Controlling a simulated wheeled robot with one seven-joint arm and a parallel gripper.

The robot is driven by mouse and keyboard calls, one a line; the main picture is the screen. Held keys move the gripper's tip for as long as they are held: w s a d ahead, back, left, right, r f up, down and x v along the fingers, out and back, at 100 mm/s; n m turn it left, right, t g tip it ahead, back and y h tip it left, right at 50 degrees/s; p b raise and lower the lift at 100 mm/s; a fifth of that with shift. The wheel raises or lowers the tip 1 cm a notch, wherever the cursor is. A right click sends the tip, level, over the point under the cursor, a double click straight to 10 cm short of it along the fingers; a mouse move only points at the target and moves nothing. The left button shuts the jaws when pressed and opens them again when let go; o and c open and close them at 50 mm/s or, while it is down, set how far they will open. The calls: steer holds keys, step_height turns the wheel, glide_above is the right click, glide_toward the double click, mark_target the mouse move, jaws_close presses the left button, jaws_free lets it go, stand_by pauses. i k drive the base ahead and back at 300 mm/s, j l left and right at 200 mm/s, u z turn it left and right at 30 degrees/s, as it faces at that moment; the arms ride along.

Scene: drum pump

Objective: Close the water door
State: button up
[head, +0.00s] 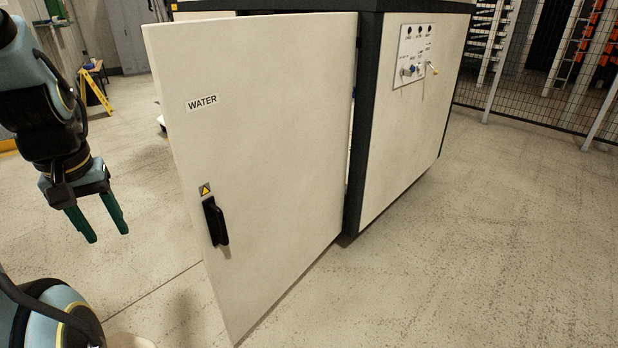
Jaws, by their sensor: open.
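The water door (265,150) is a large cream panel with a "WATER" label at its upper left. It stands swung open from the cabinet, hinged on its right side, with its free edge on the left toward me. A black handle (215,221) sits near the free edge, below a small yellow warning sticker. My gripper (105,226) points down at the left, with green fingers apart and nothing between them. It is left of the door's free edge and not touching it. The cabinet opening behind the door is mostly hidden.
The cream cabinet (412,125) with dark frame carries a control panel (411,56) with knobs and lights. A mesh fence (540,80) runs along the back right. The floor in front and at right is clear.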

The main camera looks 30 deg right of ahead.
mark_target(256, 111)
steer(key=l+u, duration=0.1)
steer(key=l, duration=0.4)
steer(key=k+l, duration=0.1)
steer(key=l, duration=0.4)
steer(key=l+u, duration=0.15)
steer(key=l, duration=0.35)
steer(key=k+l, duration=0.15)
steer(key=l, duration=0.35)
steer(key=l+u, duration=0.15)
steer(key=l, duration=0.35)
steer(key=k+l, duration=0.1)
steer(key=l, duration=0.35)
steer(key=k+l, duration=0.1)
steer(key=l, duration=0.3)
steer(key=k+l, duration=0.1)
steer(key=l, duration=0.35)
steer(key=k+l, duration=0.1)
steer(key=l, duration=0.35)
steer(key=u, duration=0.45)
steer(key=j+u, duration=0.15)
steer(key=u, duration=0.7)
steer(key=j+u, duration=0.15)
steer(key=u, duration=0.3)
steer(key=j+u, duration=0.1)
steer(key=u, duration=0.35)
